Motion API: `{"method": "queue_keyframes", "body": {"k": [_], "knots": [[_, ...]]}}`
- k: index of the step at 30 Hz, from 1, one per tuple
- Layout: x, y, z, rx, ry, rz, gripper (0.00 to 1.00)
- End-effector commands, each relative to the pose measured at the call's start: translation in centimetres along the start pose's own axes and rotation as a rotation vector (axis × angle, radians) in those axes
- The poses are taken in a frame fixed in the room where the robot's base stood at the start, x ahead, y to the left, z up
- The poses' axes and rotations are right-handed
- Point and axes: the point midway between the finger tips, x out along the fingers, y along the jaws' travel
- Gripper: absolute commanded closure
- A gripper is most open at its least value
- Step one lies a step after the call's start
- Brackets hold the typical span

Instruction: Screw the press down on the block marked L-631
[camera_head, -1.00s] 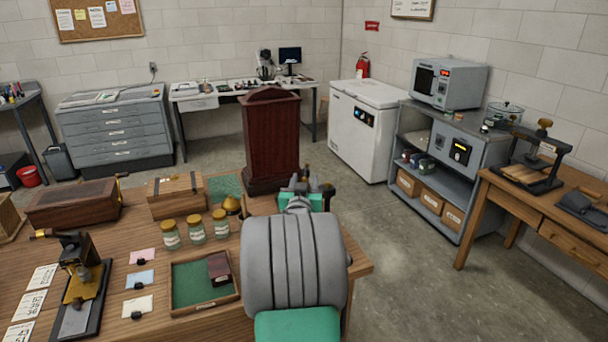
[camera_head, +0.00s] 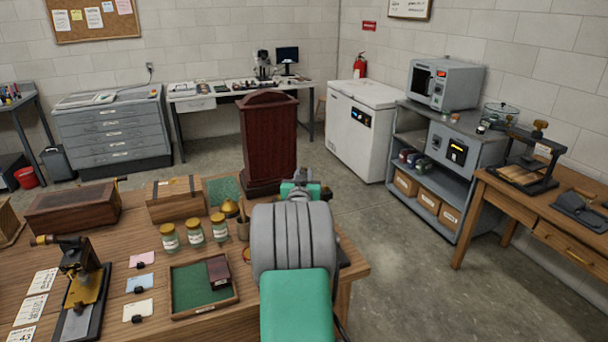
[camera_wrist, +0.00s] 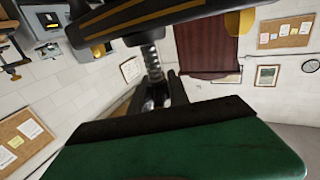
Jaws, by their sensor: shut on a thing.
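A press shows close up in the wrist view, which is roughly upside down: a dark crossbar (camera_wrist: 150,22) with gold lines and a threaded screw (camera_wrist: 152,62). My gripper (camera_wrist: 163,98) is shut at the screw's handle end, where the handle is mostly hidden by the jaws. In the head view my gripper (camera_head: 300,188) is over the near table's right part, and my arm hides the press there. I see no block marked L-631; the space under the crossbar is out of view.
The wooden table (camera_head: 145,255) carries jars (camera_head: 194,232), a green-lined tray (camera_head: 190,310) with a maroon box (camera_head: 218,270), and a brass-and-black device (camera_head: 83,285). A dark red cabinet (camera_head: 268,140) stands behind. Another screw press (camera_head: 513,160) stands on the right table. Floor between is clear.

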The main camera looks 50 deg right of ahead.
Motion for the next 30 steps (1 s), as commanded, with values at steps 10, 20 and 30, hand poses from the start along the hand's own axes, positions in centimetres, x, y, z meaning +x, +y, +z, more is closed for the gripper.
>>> {"method": "queue_keyframes", "body": {"k": [10,20,30], "knots": [[0.0,0.0,0.0,0.000,0.000,0.001,1.00],[0.0,0.0,0.3,-0.001,0.000,0.016,1.00],[0.0,0.0,1.0,0.001,0.004,0.174,1.00]]}}
